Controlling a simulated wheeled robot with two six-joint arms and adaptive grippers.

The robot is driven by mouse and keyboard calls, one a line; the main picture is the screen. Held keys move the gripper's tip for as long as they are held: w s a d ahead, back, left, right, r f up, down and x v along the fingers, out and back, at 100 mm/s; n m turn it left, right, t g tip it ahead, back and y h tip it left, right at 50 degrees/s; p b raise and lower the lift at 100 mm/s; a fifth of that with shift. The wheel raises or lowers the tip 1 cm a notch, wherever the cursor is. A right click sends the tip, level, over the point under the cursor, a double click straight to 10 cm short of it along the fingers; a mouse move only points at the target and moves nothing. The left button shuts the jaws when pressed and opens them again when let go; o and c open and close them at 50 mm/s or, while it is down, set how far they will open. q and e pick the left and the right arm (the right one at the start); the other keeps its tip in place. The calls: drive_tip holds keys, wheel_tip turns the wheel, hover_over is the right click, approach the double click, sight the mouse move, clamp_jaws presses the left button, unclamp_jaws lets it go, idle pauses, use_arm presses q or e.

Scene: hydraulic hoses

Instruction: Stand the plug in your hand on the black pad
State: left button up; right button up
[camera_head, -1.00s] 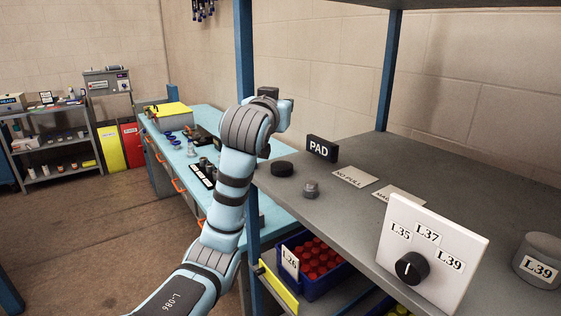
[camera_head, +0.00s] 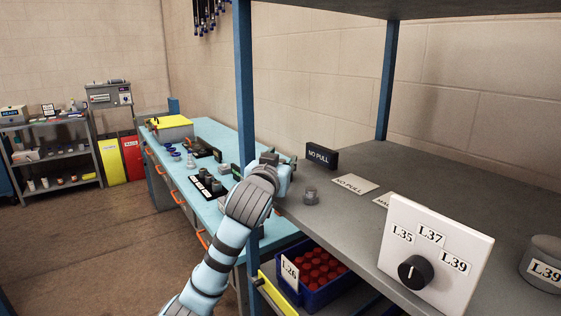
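My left arm comes up from the bottom, and its wrist and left gripper (camera_head: 284,178) are at the left front corner of the grey shelf. The fingers are hidden behind the wrist, so I cannot see whether they are open, shut or holding a plug. The black pad is not visible now; the wrist covers the spot where it showed earlier. A small grey plug-like piece (camera_head: 310,195) stands upright on the shelf, just right of the gripper. My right gripper is out of view.
A black sign (camera_head: 321,156) reading NO PULL stands behind the gripper. A NO PULL card (camera_head: 355,184) lies to its right. A white dial panel (camera_head: 435,248) and a grey L39 cylinder (camera_head: 543,262) stand farther right. A blue post (camera_head: 246,100) rises close to the wrist.

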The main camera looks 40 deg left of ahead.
use_arm(q)
drive_tip(key=shift+r, duration=0.15)
drive_tip(key=b+v, duration=0.5)
drive_tip(key=v, duration=0.7)
idle(0.3)
